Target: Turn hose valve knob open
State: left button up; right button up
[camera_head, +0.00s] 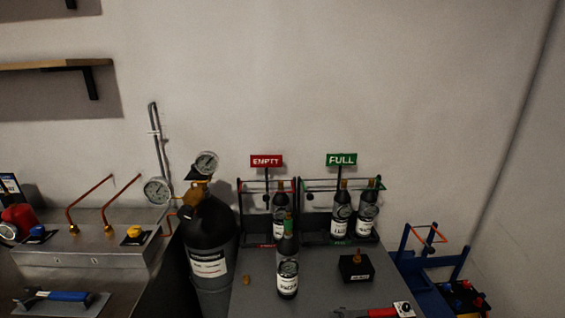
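A yellow knob (133,231) sits on a dark plate on top of the grey metal box at the left. A blue knob (38,233) sits on the same box, farther left. I cannot tell from the picture which is the hose valve knob, or whether either is open. A large black cylinder (207,233) stands right of the box, with a brass regulator and two round gauges, one upper right (206,162) and one left (157,190). Neither of my grippers is in view.
Dark bottles stand in racks under a red EMPTY sign (266,161) and a green FULL sign (341,160). One bottle (288,266) stands in front. A small black box (356,267) is beside it. Blue-handled (62,296) and red-handled (383,312) tools lie near the front. Copper pipes (88,204) rise from the metal box.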

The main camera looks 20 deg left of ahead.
aim_at(37, 231)
jog(key=u, duration=1.95)
